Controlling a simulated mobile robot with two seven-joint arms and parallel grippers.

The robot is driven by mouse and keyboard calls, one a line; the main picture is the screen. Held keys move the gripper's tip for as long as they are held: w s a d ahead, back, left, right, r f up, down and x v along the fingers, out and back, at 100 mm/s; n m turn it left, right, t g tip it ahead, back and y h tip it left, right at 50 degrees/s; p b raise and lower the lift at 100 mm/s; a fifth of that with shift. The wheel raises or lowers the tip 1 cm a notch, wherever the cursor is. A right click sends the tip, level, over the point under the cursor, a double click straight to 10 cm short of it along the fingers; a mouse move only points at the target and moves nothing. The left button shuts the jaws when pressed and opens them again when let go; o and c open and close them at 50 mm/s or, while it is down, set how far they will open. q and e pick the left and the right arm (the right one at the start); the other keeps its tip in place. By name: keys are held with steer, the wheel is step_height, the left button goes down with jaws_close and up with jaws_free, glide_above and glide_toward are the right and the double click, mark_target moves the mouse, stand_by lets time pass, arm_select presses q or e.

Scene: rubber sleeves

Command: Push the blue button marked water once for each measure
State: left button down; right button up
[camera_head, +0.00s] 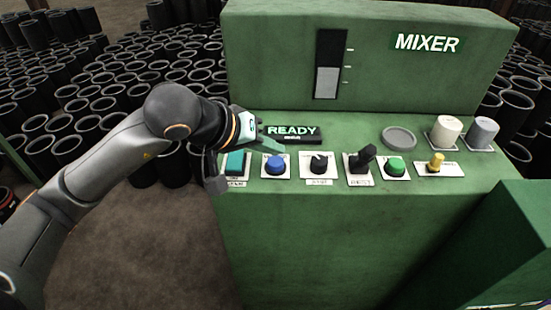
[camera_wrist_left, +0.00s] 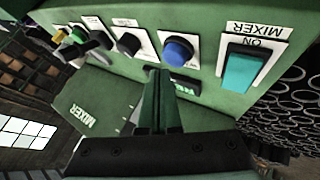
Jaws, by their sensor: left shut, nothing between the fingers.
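The blue button (camera_head: 275,166) is a round cap on a white plate on the green mixer's sloped panel. It also shows in the wrist view (camera_wrist_left: 178,50), right of the fingertips; its label is not readable. My left gripper (camera_head: 267,142) is shut and empty, its green fingers together above and behind the blue button in the head view. In the wrist view the shut fingers (camera_wrist_left: 155,85) point toward the panel, and they seem apart from the button. The mixer (camera_head: 290,230) has a gauge (camera_head: 329,65) with a pale lower half. My right gripper is not in view.
A teal switch (camera_head: 236,164) sits left of the blue button; a black knob (camera_head: 319,163), black lever (camera_head: 361,160), green button (camera_head: 394,167) and yellow toggle (camera_head: 436,161) sit to the right. The display (camera_head: 292,133) reads READY. Two cups and a grey disc stand behind.

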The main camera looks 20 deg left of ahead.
mark_target(271, 164)
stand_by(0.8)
arm_select(q)
steer(key=shift+f+b, duration=0.5)
steer(key=shift+b, duration=0.3)
steer(key=shift+f+b, duration=0.4)
steer(key=shift+b, duration=0.15)
stand_by(0.4)
steer(key=shift+r+p, duration=0.4)
steer(key=shift+r, duration=0.45)
steer(key=shift+r+p, duration=1.5)
steer(key=shift+r, duration=1.05)
stand_by(0.7)
